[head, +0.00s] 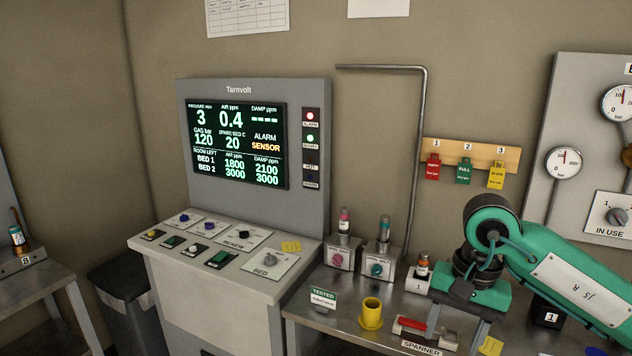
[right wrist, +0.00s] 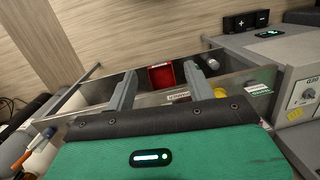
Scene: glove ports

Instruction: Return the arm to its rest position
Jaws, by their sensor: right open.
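My right arm (head: 570,275) is green and reaches in from the right, over the metal bench. My right gripper (head: 461,338) points down above the bench, near the spanner label. In the right wrist view its two grey fingers (right wrist: 158,75) are spread apart with nothing held between them. A red object (right wrist: 161,76) shows beyond the gap between the fingers; I cannot tell how far off it is. My left gripper is in neither view.
The bench (head: 335,335) holds a yellow cup (head: 371,314), a red-handled tool (head: 411,325), a TESTED sign (head: 322,298) and valve blocks (head: 343,254). A console (head: 225,275) stands left. A gauge panel (head: 590,130) is behind my arm. Tags (head: 464,170) hang on the wall.

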